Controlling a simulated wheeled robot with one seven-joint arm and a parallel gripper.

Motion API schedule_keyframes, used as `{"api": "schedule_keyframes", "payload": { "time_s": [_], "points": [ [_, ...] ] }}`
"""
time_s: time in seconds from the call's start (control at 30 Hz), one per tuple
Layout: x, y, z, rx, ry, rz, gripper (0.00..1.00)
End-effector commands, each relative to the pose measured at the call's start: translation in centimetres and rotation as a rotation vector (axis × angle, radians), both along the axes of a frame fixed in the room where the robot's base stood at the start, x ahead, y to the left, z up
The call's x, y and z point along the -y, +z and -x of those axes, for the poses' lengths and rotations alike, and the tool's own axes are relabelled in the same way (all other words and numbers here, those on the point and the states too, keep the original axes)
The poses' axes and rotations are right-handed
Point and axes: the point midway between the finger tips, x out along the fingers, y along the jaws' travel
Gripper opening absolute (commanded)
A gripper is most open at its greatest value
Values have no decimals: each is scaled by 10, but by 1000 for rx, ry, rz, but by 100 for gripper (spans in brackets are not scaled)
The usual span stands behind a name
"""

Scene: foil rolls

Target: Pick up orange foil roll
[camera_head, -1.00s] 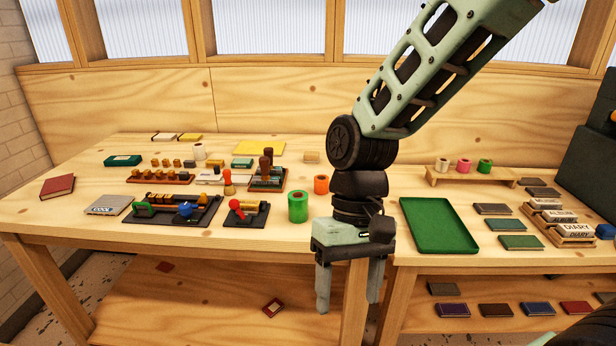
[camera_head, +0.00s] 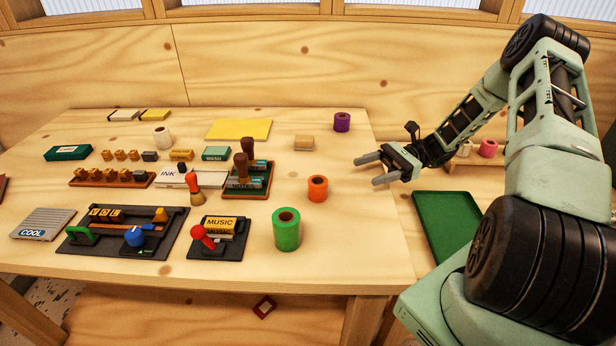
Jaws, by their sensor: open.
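The orange foil roll (camera_head: 317,189) stands upright on the table near its right side, with its dark core hole facing up. My gripper (camera_head: 368,170) is open and empty, to the right of the orange roll and apart from it. Its two fingers point left, and it appears higher than the roll. Nothing hides the roll.
A larger green roll (camera_head: 287,230) stands nearer the front edge, left of the orange one. A purple roll (camera_head: 342,122) stands farther back. A stamp rack (camera_head: 249,180) lies to the left. A green tray (camera_head: 446,225) lies on the right-hand table.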

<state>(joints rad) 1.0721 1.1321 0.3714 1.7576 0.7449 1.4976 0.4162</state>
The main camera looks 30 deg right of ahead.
Motion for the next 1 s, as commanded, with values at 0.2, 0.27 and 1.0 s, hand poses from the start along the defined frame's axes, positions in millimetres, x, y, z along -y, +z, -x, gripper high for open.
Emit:
{"api": "schedule_keyframes", "payload": {
  "time_s": [0.2, 0.27, 1.0],
  "points": [
    [12, -4, 2, -9, -48, -41, 65],
    [6, -3, 1, -11, -48, -42, 65],
    [-103, -4, -21, -10, -46, -39, 65]
  ]
}}
